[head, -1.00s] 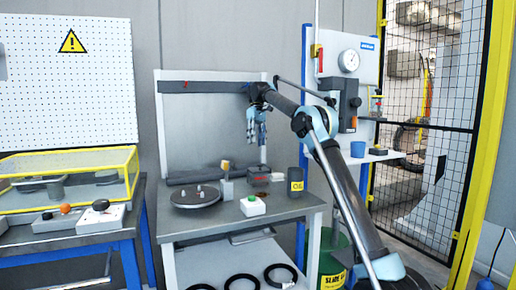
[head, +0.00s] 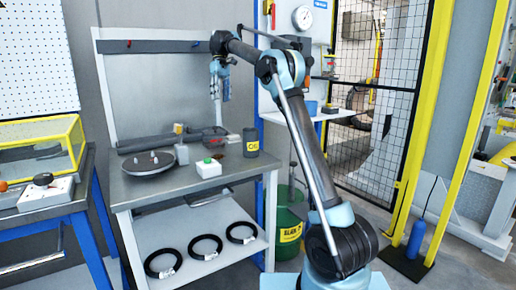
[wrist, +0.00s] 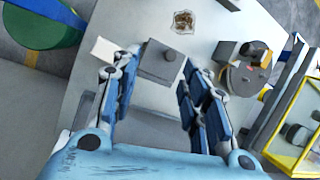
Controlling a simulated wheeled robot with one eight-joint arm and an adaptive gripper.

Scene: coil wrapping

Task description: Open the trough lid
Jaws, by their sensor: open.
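The trough looks to be a small grey box (head: 210,138) at the back of the workbench. My gripper (head: 221,92) hangs pointing down above the box in the head view, with a clear gap. In the wrist view my gripper (wrist: 163,75) is open and empty, its blue fingers on either side of the box's outline. I cannot tell the exact height between fingertips and lid.
A round dark plate (head: 147,164) with pegs stands left of the box. A back panel (head: 150,85) rises behind. Black coils (head: 205,247) lie on the shelf below.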

